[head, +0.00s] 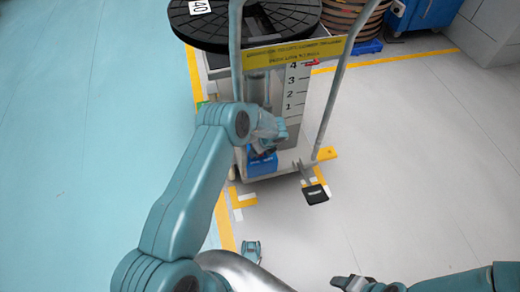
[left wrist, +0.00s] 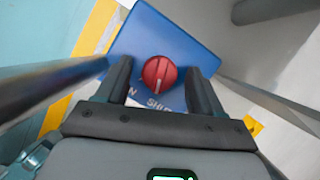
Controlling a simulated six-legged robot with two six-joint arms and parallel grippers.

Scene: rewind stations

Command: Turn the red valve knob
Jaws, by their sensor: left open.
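The red valve knob (left wrist: 159,73) sits on the face of a blue box (left wrist: 163,35) in the left wrist view. It is round with a raised bar and a pale mark. My left gripper (left wrist: 157,70) is open, with one finger on each side of the knob in the picture; I cannot tell if they touch it. White lettering on the box is partly hidden by the gripper. In the head view my left gripper (head: 268,138) is at the blue box (head: 262,164), and the knob is hidden. My right gripper (head: 352,283) is low in the head view, away from the box.
The box is on a wheeled lift cart with grey upright rails (head: 333,97), a yellow label strip (head: 293,53) and a black round platform (head: 265,22). A black foot pedal (head: 315,194) sticks out in front. The floor to the right is clear.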

